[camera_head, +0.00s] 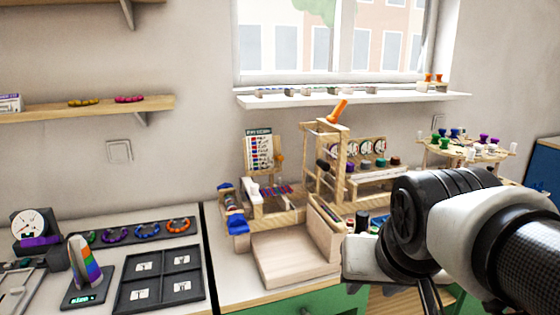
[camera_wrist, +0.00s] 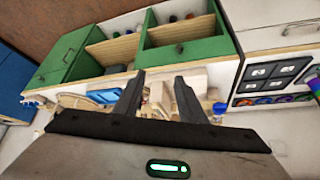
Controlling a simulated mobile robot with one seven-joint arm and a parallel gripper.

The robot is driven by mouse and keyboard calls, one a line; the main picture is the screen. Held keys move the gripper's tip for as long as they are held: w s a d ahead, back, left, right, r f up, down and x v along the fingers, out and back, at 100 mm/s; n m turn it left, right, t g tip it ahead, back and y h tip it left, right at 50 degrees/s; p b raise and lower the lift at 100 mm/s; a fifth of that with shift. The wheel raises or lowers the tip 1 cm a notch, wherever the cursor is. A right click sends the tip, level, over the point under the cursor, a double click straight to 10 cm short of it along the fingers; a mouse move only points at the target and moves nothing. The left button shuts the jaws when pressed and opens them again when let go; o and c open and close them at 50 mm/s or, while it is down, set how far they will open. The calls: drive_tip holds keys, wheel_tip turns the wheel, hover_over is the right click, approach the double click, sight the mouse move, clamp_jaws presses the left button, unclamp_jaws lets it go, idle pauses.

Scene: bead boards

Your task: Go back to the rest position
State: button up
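My gripper (camera_wrist: 158,85) shows in the wrist view with its two dark fingers spread apart. Nothing is seen between the fingertips except the far-off bench behind them. In the head view my black and white arm reaches in from the right, in front of the bench; the fingers cannot be made out there.
A wooden bead stand (camera_head: 330,165) and a pale wooden tray (camera_head: 285,262) stand on the bench left of my arm. A round bead table (camera_head: 465,150) stands behind it. A dark four-part tray (camera_head: 160,278) lies at left. Green cabinet drawers (camera_wrist: 190,32) are open, holding several items.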

drive_tip(key=s+f+n, duration=0.2)
drive_tip(key=s, duration=0.4)
wheel_tip(320, 180, up, 22)
drive_tip(key=p, duration=2.1)
drive_tip(key=shift+w+a+m+g+p, duration=0.15)
drive_tip(key=shift+w+m+g+p, duration=0.2)
drive_tip(key=shift+w+g, duration=0.1)
